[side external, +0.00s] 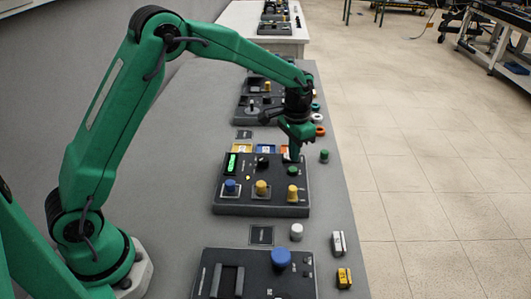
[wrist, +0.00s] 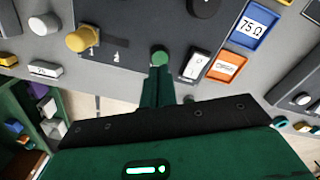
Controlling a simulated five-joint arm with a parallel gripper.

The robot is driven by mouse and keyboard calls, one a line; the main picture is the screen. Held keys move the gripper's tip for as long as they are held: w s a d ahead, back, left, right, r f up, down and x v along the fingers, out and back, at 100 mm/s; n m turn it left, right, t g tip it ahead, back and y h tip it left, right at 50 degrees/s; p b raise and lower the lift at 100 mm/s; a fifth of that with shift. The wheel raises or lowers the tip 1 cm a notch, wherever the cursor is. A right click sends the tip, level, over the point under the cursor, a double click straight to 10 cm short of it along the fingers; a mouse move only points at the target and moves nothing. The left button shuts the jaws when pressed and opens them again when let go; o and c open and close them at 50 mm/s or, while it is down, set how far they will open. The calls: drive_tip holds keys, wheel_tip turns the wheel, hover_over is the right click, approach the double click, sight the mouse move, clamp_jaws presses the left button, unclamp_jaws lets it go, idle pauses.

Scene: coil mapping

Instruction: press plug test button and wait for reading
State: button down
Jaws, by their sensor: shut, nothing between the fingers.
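The dark test panel (side external: 240,207) lies in the middle of the bench. It has a green button (side external: 292,170), which also shows in the wrist view (wrist: 159,58). My green gripper (side external: 295,158) is shut and empty, pointing down at the panel's right side. In the wrist view its fingertips (wrist: 158,70) are right at the green button; I cannot tell whether they touch or press it. A green-lit display (side external: 232,163) is at the panel's upper left; its text is too small to read. No label names the button.
Blue, yellow and black knobs stand on the panel, with a yellow knob (wrist: 82,38) near my gripper. A white switch-like piece (wrist: 197,65) and an orange tray (wrist: 226,67) lie close by. A loose green cylinder (side external: 324,155) stands right of the panel. Another panel with a blue knob (side external: 281,257) is nearer.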

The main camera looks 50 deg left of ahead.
sight(291, 169)
drive_tip(key=shift+r, duration=1.35)
drive_tip(key=s+a+r+n+t, duration=0.2)
drive_tip(key=s+a+r+t, duration=0.1)
drive_tip(key=s+r, duration=1.15)
drive_tip(key=s+a+f+n+t, duration=0.1)
drive_tip(key=s+t, duration=0.1)
drive_tip(key=s, duration=1.2)
drive_tip(key=shift+s+a+t, duration=0.3)
drive_tip(key=shift+s, duration=0.05)
